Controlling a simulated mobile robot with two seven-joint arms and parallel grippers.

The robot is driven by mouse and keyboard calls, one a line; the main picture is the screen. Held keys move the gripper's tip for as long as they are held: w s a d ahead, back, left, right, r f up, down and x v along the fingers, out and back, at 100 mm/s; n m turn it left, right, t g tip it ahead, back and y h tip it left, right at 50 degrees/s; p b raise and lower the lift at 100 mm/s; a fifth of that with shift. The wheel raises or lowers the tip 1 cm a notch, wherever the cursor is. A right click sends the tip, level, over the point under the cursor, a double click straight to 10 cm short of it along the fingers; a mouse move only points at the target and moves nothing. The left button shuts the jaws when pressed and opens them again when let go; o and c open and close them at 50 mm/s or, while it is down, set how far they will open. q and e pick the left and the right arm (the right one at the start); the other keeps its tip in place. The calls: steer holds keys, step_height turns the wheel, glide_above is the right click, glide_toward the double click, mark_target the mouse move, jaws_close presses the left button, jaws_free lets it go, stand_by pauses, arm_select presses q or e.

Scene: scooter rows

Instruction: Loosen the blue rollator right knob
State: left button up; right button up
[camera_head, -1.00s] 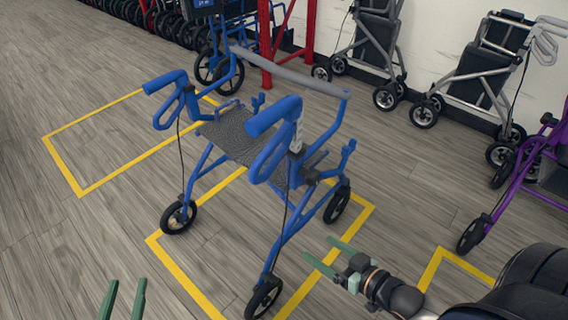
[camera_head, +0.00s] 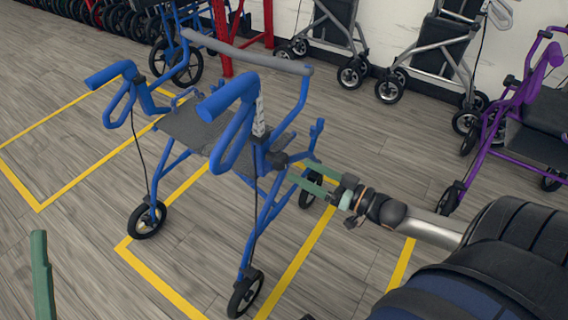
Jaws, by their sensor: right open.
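The blue rollator (camera_head: 228,97) stands upright on the floor left of centre in the head view. A dark knob-like part (camera_head: 278,158) sits on its right side post, below the right handle and the pale marked tube. My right gripper (camera_head: 292,171) is open, its two green fingers pointing left at the rollator's right side, close to that dark part. I cannot tell whether they touch it. My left gripper (camera_head: 41,275) shows only as a green finger at the lower left edge, away from the rollator.
A purple rollator (camera_head: 510,105) stands at the right, and grey folded walkers (camera_head: 445,50) line the wall. A red frame (camera_head: 222,40) and another blue wheeled aid (camera_head: 170,45) are at the back. Yellow floor lines (camera_head: 160,275) mark bays.

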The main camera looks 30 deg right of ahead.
mark_target(285, 162)
steer(key=shift+b+x, duration=0.4)
steer(key=shift+x, duration=0.85)
steer(key=shift+b+x, duration=0.35)
steer(key=shift+x, duration=0.8)
arm_select(q)
steer(key=shift+s+d+r+m+h, duration=0.15)
steer(key=shift+s+r+m+h, duration=0.15)
steer(key=shift+s+m+h, duration=0.4)
steer(key=shift+s+d+r+m+h, duration=0.1)
steer(key=shift+s+r+m+h, duration=0.3)
steer(key=shift+h, duration=0.4)
arm_select(e)
steer(key=shift+x, duration=0.85)
arm_select(q)
steer(key=shift+s+f, duration=0.1)
arm_select(e)
steer(key=shift+c, duration=0.2)
jaws_close()
